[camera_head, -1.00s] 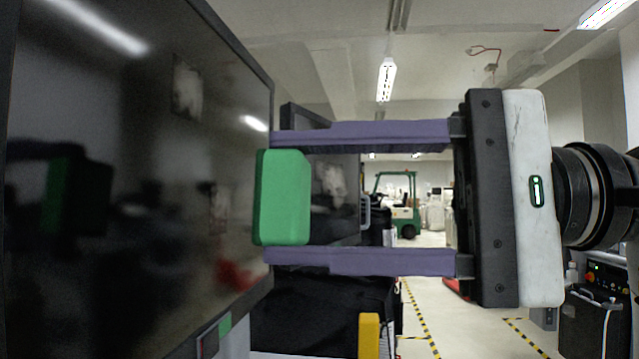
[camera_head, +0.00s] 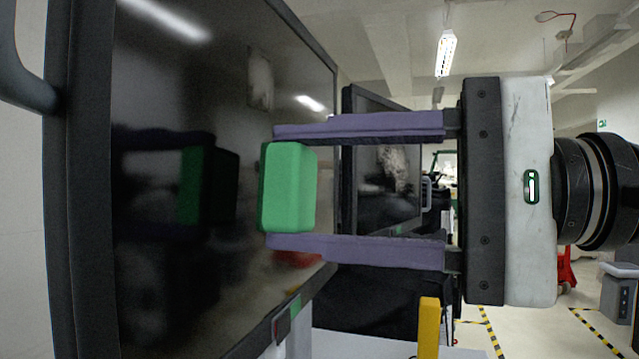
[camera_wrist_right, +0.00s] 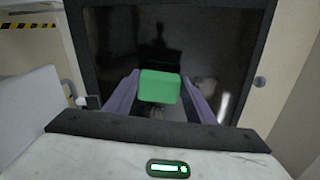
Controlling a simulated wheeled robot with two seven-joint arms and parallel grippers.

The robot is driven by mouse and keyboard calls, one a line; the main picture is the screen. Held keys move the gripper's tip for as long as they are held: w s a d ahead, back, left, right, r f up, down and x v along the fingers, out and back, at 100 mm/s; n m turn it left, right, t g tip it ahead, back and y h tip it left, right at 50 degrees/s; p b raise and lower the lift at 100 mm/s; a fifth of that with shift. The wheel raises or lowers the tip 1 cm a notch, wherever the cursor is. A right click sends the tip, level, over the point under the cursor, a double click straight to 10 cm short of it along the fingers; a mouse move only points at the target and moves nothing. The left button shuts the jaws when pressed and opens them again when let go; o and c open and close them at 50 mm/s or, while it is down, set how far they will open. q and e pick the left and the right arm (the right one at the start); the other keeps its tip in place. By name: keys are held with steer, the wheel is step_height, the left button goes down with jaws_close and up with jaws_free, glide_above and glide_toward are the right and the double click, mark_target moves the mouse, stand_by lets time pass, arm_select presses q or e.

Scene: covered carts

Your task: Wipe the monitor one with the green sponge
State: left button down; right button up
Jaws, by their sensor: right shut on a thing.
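The green sponge (camera_head: 289,188) is held between the purple fingers of my right gripper (camera_head: 275,187), which is shut on it. In the wrist view the sponge (camera_wrist_right: 160,87) sits at the fingertips in front of the dark screen. The near monitor (camera_head: 170,280), a large black glossy screen with a dark frame, fills the left of the head view. The sponge's reflection shows in the screen, apart from the sponge, so there seems to be a gap between them. My left gripper is not in view.
A second dark monitor (camera_head: 372,190) stands behind the fingers. A yellow post (camera_head: 428,325) stands low in front, near a black covered cart (camera_head: 365,298). The floor (camera_head: 500,335) at right has yellow-black tape and open room.

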steer(key=shift+x, duration=1.05)
stand_by(0.4)
